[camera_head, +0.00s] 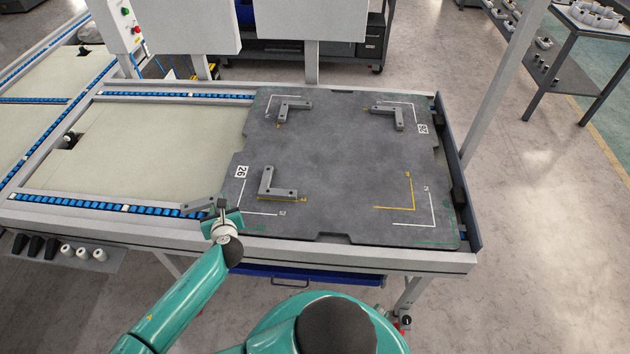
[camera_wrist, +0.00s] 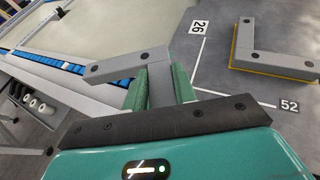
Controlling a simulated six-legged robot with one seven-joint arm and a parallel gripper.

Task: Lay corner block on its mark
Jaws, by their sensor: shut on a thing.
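A grey L-shaped corner block (camera_head: 198,204) is in my gripper (camera_head: 222,218), near the lower left corner of the dark plate (camera_head: 335,150). In the wrist view my gripper (camera_wrist: 160,84) has its green fingers shut on one leg of this block (camera_wrist: 115,67); the other leg sticks out left, over the blue roller rail. Three similar blocks lie on the plate: upper left (camera_head: 292,106), upper right (camera_head: 388,112) and lower left (camera_head: 272,190), this last also in the wrist view (camera_wrist: 272,60). At the plate's lower right, a yellow corner mark (camera_head: 412,196) is bare, inside a white corner line (camera_head: 433,212).
The plate rests on a conveyor frame with blue roller rails (camera_head: 170,96). A raised dark edge (camera_head: 462,185) borders its right side. White spools (camera_head: 82,252) line the front left. An upright post (camera_head: 507,85) stands at right. The plate's middle is clear.

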